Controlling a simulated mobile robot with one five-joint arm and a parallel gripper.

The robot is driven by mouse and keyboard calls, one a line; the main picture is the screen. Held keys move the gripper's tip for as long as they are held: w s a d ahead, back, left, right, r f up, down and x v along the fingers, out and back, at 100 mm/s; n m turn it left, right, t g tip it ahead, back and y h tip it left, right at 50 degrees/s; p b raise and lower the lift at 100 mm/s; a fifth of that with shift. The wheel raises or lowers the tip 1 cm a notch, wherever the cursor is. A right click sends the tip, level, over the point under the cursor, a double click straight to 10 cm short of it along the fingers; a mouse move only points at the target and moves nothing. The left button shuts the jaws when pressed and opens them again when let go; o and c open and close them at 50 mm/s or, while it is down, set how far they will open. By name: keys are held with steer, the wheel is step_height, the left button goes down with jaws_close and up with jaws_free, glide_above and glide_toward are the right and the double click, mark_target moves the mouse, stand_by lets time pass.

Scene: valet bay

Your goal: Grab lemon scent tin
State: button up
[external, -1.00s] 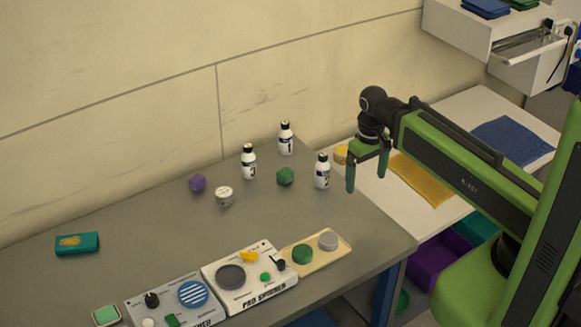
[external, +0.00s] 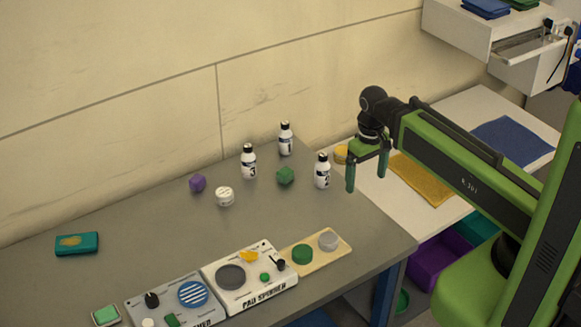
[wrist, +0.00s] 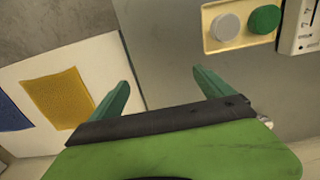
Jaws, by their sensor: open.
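A small round white tin (external: 224,197) with printing too small to read stands on the grey bench (external: 150,215), in front of the bottles. A round yellow object (external: 340,155) sits by the bench's far right corner, partly behind my gripper; I cannot tell which of the two is the lemon scent tin. My gripper (external: 367,178) is open and empty, pointing down above the bench's right edge, well right of the white tin. In the wrist view its two green fingers (wrist: 160,80) are spread apart, with neither tin in sight.
Pad panels (external: 250,280) and a beige tray (external: 318,256) line the bench front. A yellow cloth (external: 420,180) lies on the white table.

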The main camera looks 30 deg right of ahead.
steer(key=c, duration=0.4)
steer(key=shift+o, duration=0.2)
